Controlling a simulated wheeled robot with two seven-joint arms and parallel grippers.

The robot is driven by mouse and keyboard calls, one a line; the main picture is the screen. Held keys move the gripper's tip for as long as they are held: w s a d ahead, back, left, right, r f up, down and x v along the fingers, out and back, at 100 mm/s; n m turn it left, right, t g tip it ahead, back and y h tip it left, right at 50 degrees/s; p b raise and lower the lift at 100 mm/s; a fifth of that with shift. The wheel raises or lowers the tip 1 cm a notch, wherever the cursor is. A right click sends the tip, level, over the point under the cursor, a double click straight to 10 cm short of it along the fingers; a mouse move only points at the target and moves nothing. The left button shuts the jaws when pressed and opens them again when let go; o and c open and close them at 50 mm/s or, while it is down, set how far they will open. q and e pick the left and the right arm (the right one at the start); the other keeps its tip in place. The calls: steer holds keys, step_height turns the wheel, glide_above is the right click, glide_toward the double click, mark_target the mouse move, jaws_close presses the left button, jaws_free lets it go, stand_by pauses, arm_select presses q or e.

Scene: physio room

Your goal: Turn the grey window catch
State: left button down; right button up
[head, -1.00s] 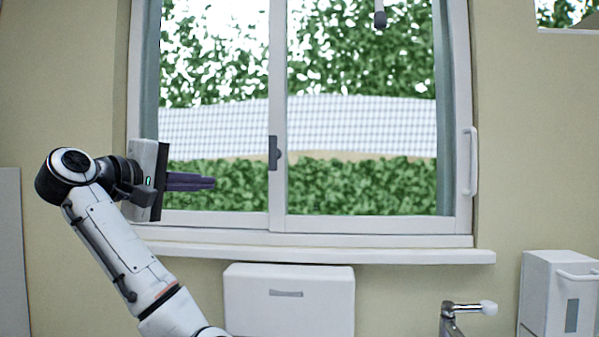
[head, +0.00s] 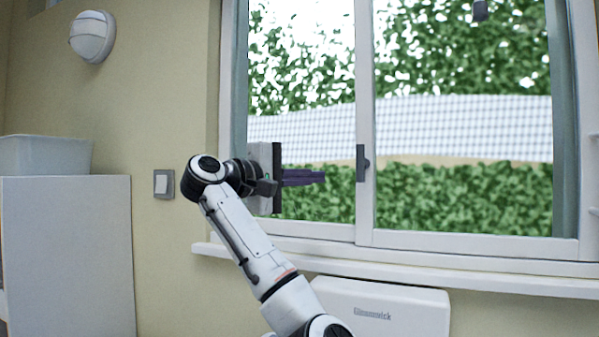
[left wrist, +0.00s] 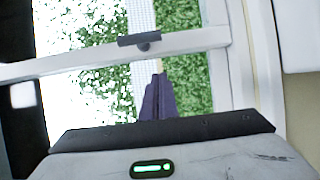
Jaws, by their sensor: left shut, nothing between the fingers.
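The grey window catch (head: 361,164) is a small dark upright piece on the middle stile of the white sliding window. It also shows in the left wrist view (left wrist: 140,40), ahead of the fingertips. My left gripper (head: 322,177) points right toward the catch, with its dark purple fingers together and nothing between them. In the head view a gap shows between the fingertips and the catch. In the left wrist view the fingers (left wrist: 158,80) end just short of the white stile. My right gripper is not in view.
A white window sill (head: 430,269) runs below the window, with a white box (head: 385,305) on the wall under it. At left stand a white cabinet (head: 68,255) with a bin (head: 45,155) on top. A wall switch (head: 163,184) and a round lamp (head: 92,37) are on the wall.

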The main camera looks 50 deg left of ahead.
mark_target(362, 163)
arm_select(q)
steer(key=w+d+p, duration=0.1)
steer(key=w+d, duration=0.2)
steer(key=w, duration=0.2)
steer(key=shift+d+p, duration=0.25)
steer(key=shift+p, duration=0.05)
